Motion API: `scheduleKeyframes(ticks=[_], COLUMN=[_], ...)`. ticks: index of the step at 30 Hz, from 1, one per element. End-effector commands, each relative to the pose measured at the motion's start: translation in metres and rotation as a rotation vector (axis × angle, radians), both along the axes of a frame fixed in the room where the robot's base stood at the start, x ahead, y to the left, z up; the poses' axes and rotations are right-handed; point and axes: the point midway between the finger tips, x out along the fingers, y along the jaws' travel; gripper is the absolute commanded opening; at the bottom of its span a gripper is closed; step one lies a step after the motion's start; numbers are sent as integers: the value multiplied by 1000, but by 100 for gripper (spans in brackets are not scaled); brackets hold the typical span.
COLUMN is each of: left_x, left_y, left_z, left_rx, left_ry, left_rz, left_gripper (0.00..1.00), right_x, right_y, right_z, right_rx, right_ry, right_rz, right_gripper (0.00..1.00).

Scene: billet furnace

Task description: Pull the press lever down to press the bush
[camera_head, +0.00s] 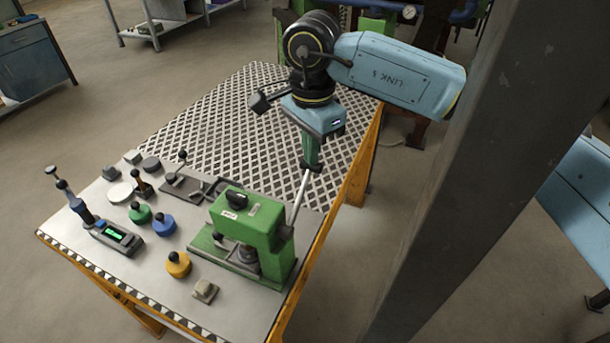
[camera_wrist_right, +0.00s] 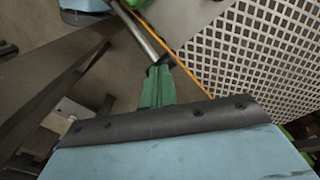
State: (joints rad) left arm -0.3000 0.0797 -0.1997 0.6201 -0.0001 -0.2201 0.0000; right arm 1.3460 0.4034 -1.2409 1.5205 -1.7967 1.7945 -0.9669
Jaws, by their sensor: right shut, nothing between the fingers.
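The green press (camera_head: 262,225) stands at the front right of the bench. Its lever (camera_head: 299,200) is a bare silver rod that slants up from the press's right side. A grey round part, perhaps the bush (camera_head: 246,255), sits under the press head and is partly hidden. My right gripper (camera_head: 311,164) points down at the lever's upper end, its green fingers shut with nothing held between them. In the right wrist view the fingers (camera_wrist_right: 159,68) meet the end of the rod (camera_wrist_right: 140,35); I cannot tell if they touch. My left gripper is out of view.
The bench (camera_head: 205,315) carries a digital gauge (camera_head: 117,236), green (camera_head: 140,213), blue (camera_head: 163,224) and yellow (camera_head: 178,264) knobbed pieces, and a small beige block (camera_head: 205,290). A grey pillar (camera_head: 475,150) stands close on the right.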

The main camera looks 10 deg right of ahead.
Motion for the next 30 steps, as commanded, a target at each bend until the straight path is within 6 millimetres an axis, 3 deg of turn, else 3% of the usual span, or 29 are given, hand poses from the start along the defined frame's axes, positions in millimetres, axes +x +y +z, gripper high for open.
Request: scheduleKeyframes(ticks=[30], left_x=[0], left_y=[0], left_z=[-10], left_rx=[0], left_ry=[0], left_rz=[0], left_gripper=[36], right_x=[3], right_y=[-2], right_z=[-9], right_rx=[1], right_ry=[2], right_rz=[2], right_gripper=[0])
